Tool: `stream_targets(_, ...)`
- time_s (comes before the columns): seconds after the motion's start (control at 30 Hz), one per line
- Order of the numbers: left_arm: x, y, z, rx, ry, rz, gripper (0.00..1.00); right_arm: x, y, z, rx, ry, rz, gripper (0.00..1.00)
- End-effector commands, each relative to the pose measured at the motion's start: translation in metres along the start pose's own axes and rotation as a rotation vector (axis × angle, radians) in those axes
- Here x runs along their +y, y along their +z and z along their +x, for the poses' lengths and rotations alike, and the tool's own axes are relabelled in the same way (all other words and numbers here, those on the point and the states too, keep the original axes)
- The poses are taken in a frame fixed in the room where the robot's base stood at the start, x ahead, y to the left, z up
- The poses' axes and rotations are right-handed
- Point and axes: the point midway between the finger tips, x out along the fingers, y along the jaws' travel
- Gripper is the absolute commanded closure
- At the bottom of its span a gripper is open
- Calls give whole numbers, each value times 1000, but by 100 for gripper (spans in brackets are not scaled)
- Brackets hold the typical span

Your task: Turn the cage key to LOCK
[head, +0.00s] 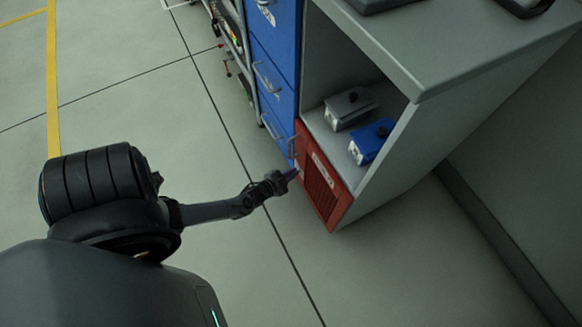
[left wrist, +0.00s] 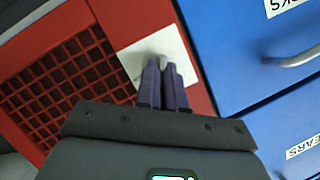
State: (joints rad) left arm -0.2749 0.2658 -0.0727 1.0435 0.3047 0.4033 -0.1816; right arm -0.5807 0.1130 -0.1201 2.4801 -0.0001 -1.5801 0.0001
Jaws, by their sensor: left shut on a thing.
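The cage is a red door (head: 322,188) with a dark grille and a pale label, low in the grey bench. In the left wrist view the red cage front (left wrist: 115,25) carries a white plate (left wrist: 135,58) beside the grille. My left gripper (head: 292,174) reaches the cage's left edge. In the left wrist view its two purple fingers (left wrist: 165,68) are closed together on a small grey key (left wrist: 158,62) at the white plate. The fingers hide most of the key, and I cannot read any marks or tell which way it points. My right gripper is not in view.
Blue drawers (head: 273,60) with metal handles stand directly left of the cage. A grey box (head: 350,108) and a blue box (head: 371,140) sit on the open shelf above it. The floor (head: 240,240) before the cage is clear.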

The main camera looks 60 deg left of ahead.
Motion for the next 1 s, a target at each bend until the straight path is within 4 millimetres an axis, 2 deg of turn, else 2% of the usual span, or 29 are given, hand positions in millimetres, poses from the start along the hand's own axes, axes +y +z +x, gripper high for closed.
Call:
stream_targets(0.47, 4, 5, -1, -11, -29, 85, 100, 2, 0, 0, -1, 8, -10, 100)
stream_targets(1.0, 8, 6, 0, -14, -203, 513, 100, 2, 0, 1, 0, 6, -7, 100)
